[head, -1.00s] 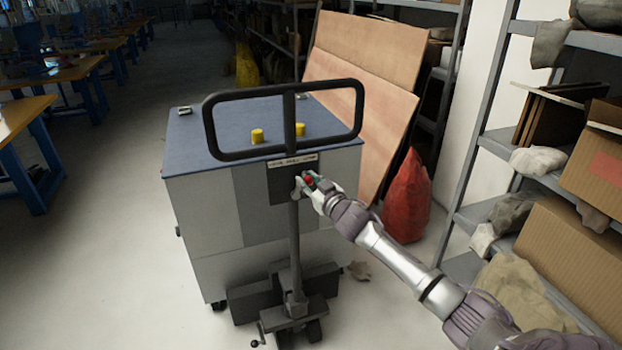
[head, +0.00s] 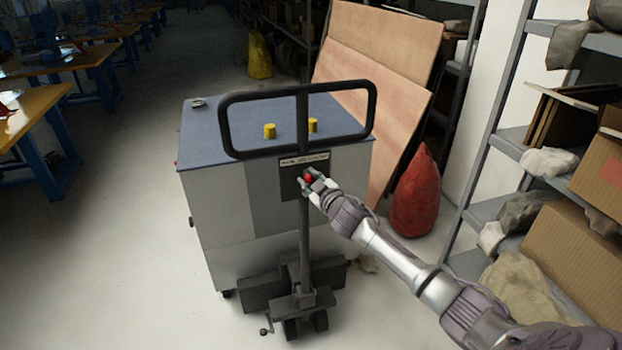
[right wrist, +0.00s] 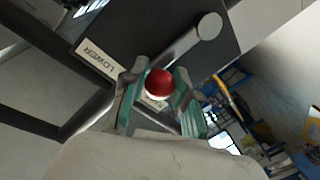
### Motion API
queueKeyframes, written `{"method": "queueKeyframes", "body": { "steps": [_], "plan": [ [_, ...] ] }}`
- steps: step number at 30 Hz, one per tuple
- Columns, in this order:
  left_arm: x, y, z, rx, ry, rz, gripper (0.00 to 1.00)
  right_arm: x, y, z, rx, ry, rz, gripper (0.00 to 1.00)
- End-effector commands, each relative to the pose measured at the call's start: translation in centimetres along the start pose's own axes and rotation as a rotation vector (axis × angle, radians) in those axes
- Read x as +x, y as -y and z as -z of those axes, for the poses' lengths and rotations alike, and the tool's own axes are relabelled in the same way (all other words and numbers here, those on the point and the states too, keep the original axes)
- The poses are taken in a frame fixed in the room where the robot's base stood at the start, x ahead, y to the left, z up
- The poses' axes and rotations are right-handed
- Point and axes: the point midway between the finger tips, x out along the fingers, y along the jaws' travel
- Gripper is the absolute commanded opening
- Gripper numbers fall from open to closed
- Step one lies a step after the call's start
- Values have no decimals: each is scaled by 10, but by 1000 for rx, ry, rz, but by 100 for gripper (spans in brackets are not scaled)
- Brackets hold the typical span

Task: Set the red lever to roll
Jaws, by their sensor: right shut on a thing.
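The red lever shows as a red knob (head: 308,178) on the front of a grey cart (head: 222,240) with a blue top, just below a labelled strip (head: 304,159). In the right wrist view the red knob (right wrist: 159,83) sits between the fingers, with a grey lever rod (right wrist: 185,42) leading to a round pivot. Part of the strip reads LOWER (right wrist: 98,62). My right gripper (head: 311,182) is shut on the knob, which also shows in the right wrist view (right wrist: 158,95). My left gripper is not in view.
A black loop handle (head: 296,150) on an upright post stands in front of the cart, close to my right gripper. Two yellow knobs (head: 270,131) are on the cart top. A red sack (head: 415,195), leaning boards (head: 375,80) and shelving (head: 480,215) stand to the right.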

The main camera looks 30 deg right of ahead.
Motion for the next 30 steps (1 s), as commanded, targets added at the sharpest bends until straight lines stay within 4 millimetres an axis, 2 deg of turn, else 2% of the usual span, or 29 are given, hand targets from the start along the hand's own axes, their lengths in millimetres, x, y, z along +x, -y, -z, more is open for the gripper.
{"method": "queueKeyframes", "body": {
  "steps": [6, 7, 11, 12, 23, 26, 30],
  "plan": [
    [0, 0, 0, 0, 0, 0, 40, 1, -3, 4, 0, -7, -5, 0],
    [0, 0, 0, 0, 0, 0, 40, 1, -4, 4, 0, -7, -5, 31],
    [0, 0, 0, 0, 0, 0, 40, 1, -3, 3, 0, -6, -4, 52],
    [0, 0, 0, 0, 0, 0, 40, 0, -3, 3, 0, -5, -4, 55],
    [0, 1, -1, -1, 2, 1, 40, -4, -1, 0, 0, -2, -1, 55],
    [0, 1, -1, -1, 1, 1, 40, -16, 0, -1, 0, -1, 0, 55],
    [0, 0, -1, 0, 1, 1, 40, -43, 0, -1, 0, -1, 1, 55]
  ]
}}
